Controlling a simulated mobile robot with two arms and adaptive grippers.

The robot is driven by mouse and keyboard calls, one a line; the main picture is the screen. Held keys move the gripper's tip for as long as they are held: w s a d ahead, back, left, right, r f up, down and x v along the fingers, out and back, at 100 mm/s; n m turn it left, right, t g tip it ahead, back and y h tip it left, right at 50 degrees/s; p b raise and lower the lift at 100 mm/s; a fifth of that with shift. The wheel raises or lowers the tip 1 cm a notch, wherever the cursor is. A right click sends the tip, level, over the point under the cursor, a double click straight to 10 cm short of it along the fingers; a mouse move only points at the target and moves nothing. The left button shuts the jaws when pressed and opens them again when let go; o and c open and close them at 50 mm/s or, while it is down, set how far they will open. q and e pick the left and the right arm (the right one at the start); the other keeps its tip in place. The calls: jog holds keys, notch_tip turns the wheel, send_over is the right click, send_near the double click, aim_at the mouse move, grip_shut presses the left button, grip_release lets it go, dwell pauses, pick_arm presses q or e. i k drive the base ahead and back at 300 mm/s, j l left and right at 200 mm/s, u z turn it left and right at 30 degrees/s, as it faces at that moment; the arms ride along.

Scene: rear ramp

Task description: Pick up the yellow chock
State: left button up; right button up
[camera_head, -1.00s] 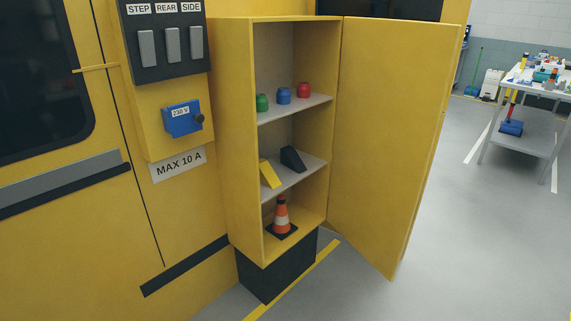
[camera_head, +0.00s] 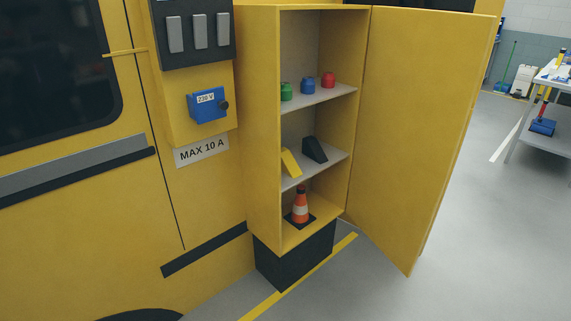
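The yellow chock (camera_head: 291,163) is a wedge on the middle shelf (camera_head: 318,171) of an open yellow cabinet (camera_head: 262,130). It stands at the left of that shelf, close to the cabinet's left wall, which may hide part of it. A black chock (camera_head: 314,150) stands to its right, a little apart, on the same shelf. Neither of my grippers shows in the head view.
The cabinet door (camera_head: 420,130) stands wide open to the right. Green (camera_head: 286,92), blue (camera_head: 308,86) and red (camera_head: 328,80) jars stand on the upper shelf. A traffic cone (camera_head: 300,205) stands at the bottom. The floor (camera_head: 490,240) at right is clear; a worktable (camera_head: 550,85) stands beyond.

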aim_at(289, 166)
jog(key=l, duration=0.45)
jog(key=i+l, duration=0.15)
jog(key=l, duration=0.8)
jog(key=i+l, duration=0.15)
jog(key=i, duration=0.3)
jog(key=i+l+z, duration=0.1)
jog(key=i, duration=0.35)
jog(key=i+l, duration=0.15)
jog(key=i, duration=0.3)
